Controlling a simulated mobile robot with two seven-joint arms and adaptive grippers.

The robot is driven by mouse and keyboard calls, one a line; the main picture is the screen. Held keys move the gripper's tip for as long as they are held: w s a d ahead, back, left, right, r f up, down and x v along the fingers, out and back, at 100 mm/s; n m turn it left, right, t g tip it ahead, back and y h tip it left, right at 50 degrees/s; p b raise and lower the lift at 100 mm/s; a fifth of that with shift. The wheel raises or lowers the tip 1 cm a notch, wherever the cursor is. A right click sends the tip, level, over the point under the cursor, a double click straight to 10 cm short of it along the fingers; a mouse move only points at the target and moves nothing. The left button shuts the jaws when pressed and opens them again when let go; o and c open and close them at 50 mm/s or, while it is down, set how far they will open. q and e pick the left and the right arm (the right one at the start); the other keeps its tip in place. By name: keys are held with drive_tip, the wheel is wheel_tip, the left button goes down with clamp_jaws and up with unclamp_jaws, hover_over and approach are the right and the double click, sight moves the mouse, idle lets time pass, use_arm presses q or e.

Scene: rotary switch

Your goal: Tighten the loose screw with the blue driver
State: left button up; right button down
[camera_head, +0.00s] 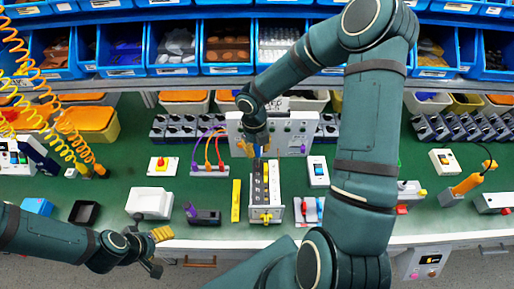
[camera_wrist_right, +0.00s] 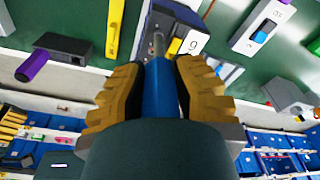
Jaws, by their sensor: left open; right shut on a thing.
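My right gripper (camera_head: 256,138) reaches over the far end of a light-framed terminal block (camera_head: 277,200) in the head view. In the right wrist view its yellow fingers (camera_wrist_right: 158,88) are shut on the blue driver (camera_wrist_right: 160,92). The driver's metal shaft (camera_wrist_right: 158,44) points to the dark block beside the label 9 (camera_wrist_right: 193,43). I cannot tell whether the tip touches a screw; the loose screw cannot be made out. My left gripper (camera_head: 156,250) is open and empty at the bench's front edge, lower left.
A yellow bar (camera_head: 236,200) lies left of the block, and a white device with a blue button (camera_head: 318,172) stands right. A white panel (camera_head: 300,128) stands behind. A white box (camera_head: 150,203) is near the left gripper.

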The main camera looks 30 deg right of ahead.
drive_tip(key=shift+f, duration=0.4)
drive_tip(key=m+b, duration=0.1)
drive_tip(key=m, duration=0.2)
drive_tip(key=shift+d+m, duration=0.1)
drive_tip(key=shift+m, duration=0.3)
drive_tip(key=m, duration=0.3)
drive_tip(key=shift+m+y+b, duration=0.3)
drive_tip(key=shift+m+y, duration=0.1)
drive_tip(key=shift+m, duration=0.3)
